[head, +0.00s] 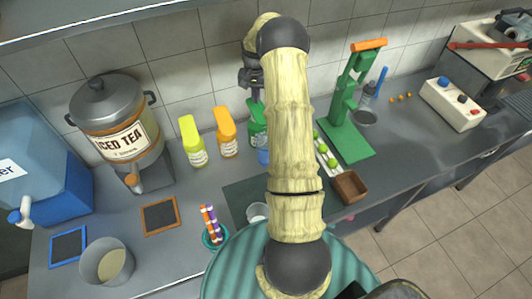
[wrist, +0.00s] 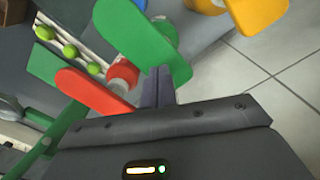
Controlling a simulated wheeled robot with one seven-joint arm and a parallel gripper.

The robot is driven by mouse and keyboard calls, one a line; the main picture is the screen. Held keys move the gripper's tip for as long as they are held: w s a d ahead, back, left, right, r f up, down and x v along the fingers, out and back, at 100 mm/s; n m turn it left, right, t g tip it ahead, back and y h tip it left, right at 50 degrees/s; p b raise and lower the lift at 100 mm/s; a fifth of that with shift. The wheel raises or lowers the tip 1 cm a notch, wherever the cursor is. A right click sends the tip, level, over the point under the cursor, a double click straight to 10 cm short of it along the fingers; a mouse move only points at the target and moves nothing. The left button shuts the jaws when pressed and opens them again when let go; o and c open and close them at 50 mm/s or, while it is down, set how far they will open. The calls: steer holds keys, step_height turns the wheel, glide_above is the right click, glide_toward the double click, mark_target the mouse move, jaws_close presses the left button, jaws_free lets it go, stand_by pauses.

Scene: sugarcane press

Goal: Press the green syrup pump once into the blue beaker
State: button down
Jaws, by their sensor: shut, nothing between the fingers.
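The green syrup bottle (head: 257,132) stands at the back of the counter, partly hidden behind my arm. Its long green pump head (wrist: 132,36) fills the upper middle of the wrist view. My gripper (head: 257,95) is shut and empty above the green bottle, fingers pointing down. In the wrist view its dark fingers (wrist: 159,84) are beside the green pump head; I cannot tell whether they touch it. The blue beaker (head: 263,157) sits just in front of the green bottle, mostly hidden by my arm. A blue patch at the wrist view's top edge may be it.
A red pump head (wrist: 92,92) is close beside the green one. An orange bottle (head: 228,145) and a yellow bottle (head: 194,150) stand left. Limes lie on a white rack (head: 325,153) to the right, before a green press (head: 345,143). A white cup (head: 257,212) stands in front.

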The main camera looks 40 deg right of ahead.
mark_target(256, 106)
steer(key=shift+f, duration=0.45)
steer(key=shift+s+f+b, duration=0.1)
steer(key=shift+f+b, duration=1.1)
steer(key=shift+f, duration=0.6)
steer(key=shift+r+p, duration=1.45)
steer(key=shift+r, duration=0.8)
step_height(256, 106, up, 6)
steer(key=p, duration=0.4)
